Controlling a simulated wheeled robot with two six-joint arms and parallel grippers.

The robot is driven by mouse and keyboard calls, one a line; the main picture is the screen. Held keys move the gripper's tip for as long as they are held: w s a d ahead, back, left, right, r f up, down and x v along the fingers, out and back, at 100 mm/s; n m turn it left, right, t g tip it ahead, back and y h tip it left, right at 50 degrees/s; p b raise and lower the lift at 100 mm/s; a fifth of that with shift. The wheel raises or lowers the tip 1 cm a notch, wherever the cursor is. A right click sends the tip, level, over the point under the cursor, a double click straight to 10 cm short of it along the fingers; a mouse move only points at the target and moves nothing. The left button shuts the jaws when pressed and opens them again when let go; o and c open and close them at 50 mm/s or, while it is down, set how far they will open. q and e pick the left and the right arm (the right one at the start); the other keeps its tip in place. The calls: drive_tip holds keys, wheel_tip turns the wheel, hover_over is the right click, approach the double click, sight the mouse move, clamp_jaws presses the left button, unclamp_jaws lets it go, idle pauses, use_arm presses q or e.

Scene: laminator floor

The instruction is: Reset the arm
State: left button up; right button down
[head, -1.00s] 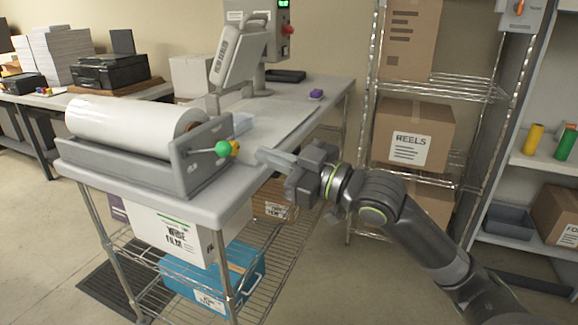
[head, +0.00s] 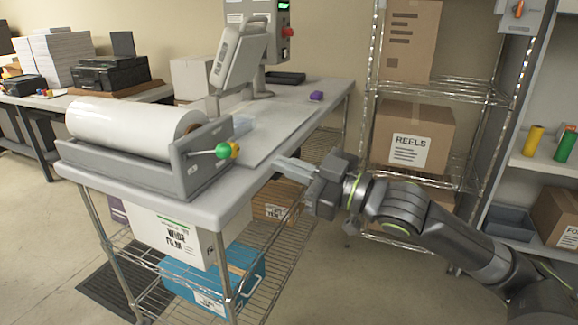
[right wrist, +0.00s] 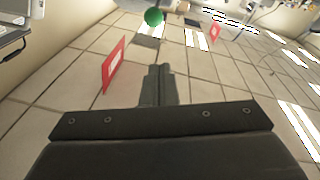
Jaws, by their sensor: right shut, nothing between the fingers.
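My right gripper (head: 294,168) is in the head view, to the right of the laminator table's (head: 210,205) front right edge. Its arm comes in from the lower right. Its fingers are shut, point left toward the table and hold nothing. In the right wrist view the closed fingers (right wrist: 158,84) stand out over a tiled floor, with nothing between them. My left gripper does not show in the head view.
A film roll (head: 130,118) lies in a grey holder with a green knob (head: 222,151) on the table. A wire rack with a REELS box (head: 412,135) stands behind my right arm. Grey shelves (head: 535,165) are at the right. A blue case (head: 215,280) sits below the table.

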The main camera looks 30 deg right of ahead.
idle(0.4)
drive_tip(key=w+d+f+m+h, duration=0.45)
drive_tip(key=d+f, duration=0.35)
drive_tip(key=f, duration=0.2)
drive_tip(key=w+d+f+m+h, duration=0.3)
drive_tip(key=w+d+f+h, duration=0.15)
drive_tip(key=d+f, duration=0.5)
drive_tip(key=s+d+f+m+g+h, duration=0.2)
drive_tip(key=f, duration=1.1)
drive_tip(key=s+d+f+m+g+h, duration=0.1)
drive_tip(key=s+d+f+g+h, duration=0.15)
drive_tip(key=f, duration=1.05)
drive_tip(key=s+a+f+g, duration=0.3)
drive_tip(key=s+f+g, duration=0.2)
drive_tip(key=s+f, duration=1.7)
drive_tip(key=s+a+f+g, duration=0.1)
drive_tip(key=s+a+f, duration=0.3)
drive_tip(key=s, duration=0.3)
drive_tip(key=s+a+f+g+y, duration=0.1)
drive_tip(key=s+a+f+g, duration=0.1)
drive_tip(key=s+a+f, duration=0.3)
drive_tip(key=s+a+f+g+y, duration=0.1)
drive_tip(key=s+a+f, duration=0.3)
drive_tip(key=s, duration=0.7)
drive_tip(key=shift+s+a+f+g, duration=0.25)
drive_tip(key=shift+f+g, duration=0.25)
drive_tip(key=shift+g, duration=0.25)
